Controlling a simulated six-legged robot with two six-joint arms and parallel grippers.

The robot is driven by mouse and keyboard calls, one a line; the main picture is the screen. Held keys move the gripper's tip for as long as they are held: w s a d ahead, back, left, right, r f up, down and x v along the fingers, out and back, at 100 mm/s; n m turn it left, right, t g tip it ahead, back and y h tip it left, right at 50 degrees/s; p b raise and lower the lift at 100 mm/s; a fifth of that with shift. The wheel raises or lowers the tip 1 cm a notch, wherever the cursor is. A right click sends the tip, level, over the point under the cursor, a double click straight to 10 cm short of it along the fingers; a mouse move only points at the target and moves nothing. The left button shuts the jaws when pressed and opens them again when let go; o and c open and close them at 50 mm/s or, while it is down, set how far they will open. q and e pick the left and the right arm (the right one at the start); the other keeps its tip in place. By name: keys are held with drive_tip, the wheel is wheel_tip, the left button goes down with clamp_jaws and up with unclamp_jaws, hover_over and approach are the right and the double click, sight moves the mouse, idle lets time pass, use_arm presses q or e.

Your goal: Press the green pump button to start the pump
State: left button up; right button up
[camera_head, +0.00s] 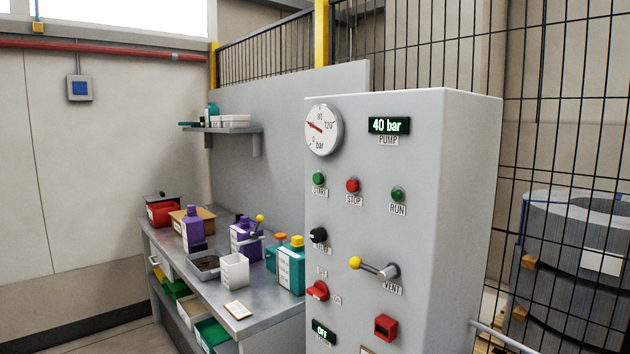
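The green START button (319,178) is at the upper left of the front of a grey pump cabinet (440,200). A red STOP button (352,185) sits to its right. A green RUN lamp (397,194) is further right. Above them are a round pressure gauge (323,130) and a PUMP display (389,126) reading "40 bar". Neither of my grippers is in view.
Below the buttons are a black knob (318,235), a yellow-tipped VENT lever (375,268), and a red switch (317,291). A display (323,332) reads "OFF". A bench (270,310) with bottles stands left; mesh fencing and a coil (570,260) stand right.

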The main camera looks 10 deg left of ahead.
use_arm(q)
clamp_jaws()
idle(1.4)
